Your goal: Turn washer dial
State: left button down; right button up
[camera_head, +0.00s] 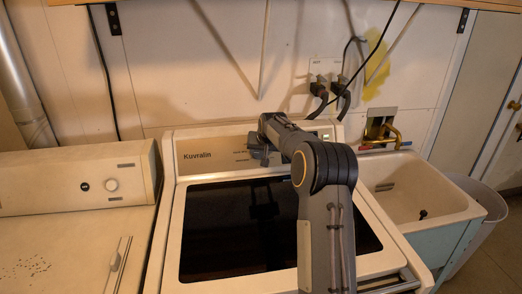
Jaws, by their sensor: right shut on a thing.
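The washer (172,250) stands in the middle with a dark glass lid and a control panel (205,143) marked "Kuvralin" at its back. My right arm reaches up over the lid to the panel. My right gripper (258,152) is at the panel's face, right of the lettering, and is shut on what appears to be the washer dial. The dial itself is hidden behind the gripper and wrist. My left gripper is not in view.
A second appliance with a round knob (111,185) stands at the left. A utility sink (415,190) is at the right, with a pale bin (488,205) beside it. Plugs and cords (330,85) hang on the wall behind. A shelf edge runs along the top.

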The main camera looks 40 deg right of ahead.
dwell(0.3)
jog(key=o, duration=1)
jog(key=b+v, duration=0.1)
jog(key=v, duration=0.6)
jog(key=shift+s+a+r+b, duration=0.1)
jog(key=shift+s+r+b, duration=0.1)
jog(key=shift+r+b, duration=0.15)
